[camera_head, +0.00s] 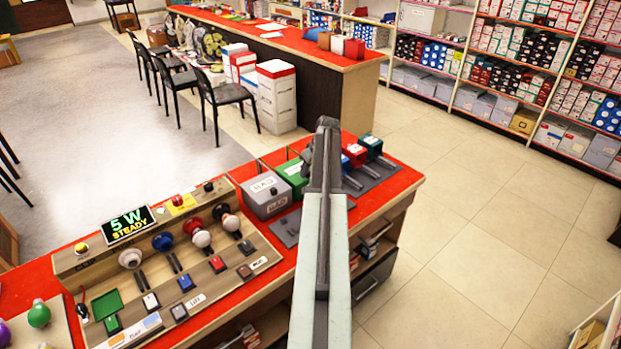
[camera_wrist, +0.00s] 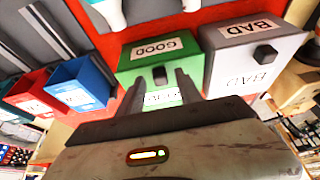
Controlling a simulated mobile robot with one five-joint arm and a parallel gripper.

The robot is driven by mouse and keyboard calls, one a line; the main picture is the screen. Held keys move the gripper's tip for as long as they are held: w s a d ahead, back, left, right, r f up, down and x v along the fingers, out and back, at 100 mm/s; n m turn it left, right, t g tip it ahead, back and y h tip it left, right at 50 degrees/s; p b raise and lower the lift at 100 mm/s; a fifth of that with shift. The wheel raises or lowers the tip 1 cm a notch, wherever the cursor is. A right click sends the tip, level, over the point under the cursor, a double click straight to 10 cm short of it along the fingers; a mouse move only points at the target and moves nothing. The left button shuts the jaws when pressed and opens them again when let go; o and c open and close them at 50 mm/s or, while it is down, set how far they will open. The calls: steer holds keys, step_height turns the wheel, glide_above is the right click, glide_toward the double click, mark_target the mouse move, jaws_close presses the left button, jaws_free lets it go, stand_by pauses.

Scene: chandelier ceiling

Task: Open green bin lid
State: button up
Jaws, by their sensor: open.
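The green bin (camera_head: 291,174) stands on the red counter, partly behind my arm in the head view. In the wrist view the green bin (camera_wrist: 133,69) carries a GOOD label on its lid (camera_wrist: 180,59), which looks shut. A dark knob (camera_wrist: 159,75) sticks out from the lid. My gripper (camera_wrist: 160,80) is open, with one finger to each side of the knob in the picture. I cannot tell whether the fingers touch it. A second label on the bin is partly hidden behind the fingers.
A grey bin labelled BAD (camera_head: 265,196) stands close beside the green one. Red (camera_wrist: 28,96) and blue (camera_wrist: 84,83) bins are on the other side. A bulb test panel (camera_head: 170,250) fills the counter's left part. The tiled floor at right is clear.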

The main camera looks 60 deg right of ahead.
steer(key=shift+w+f, duration=0.1)
steer(key=shift+f, duration=0.1)
jaws_close()
stand_by(1.3)
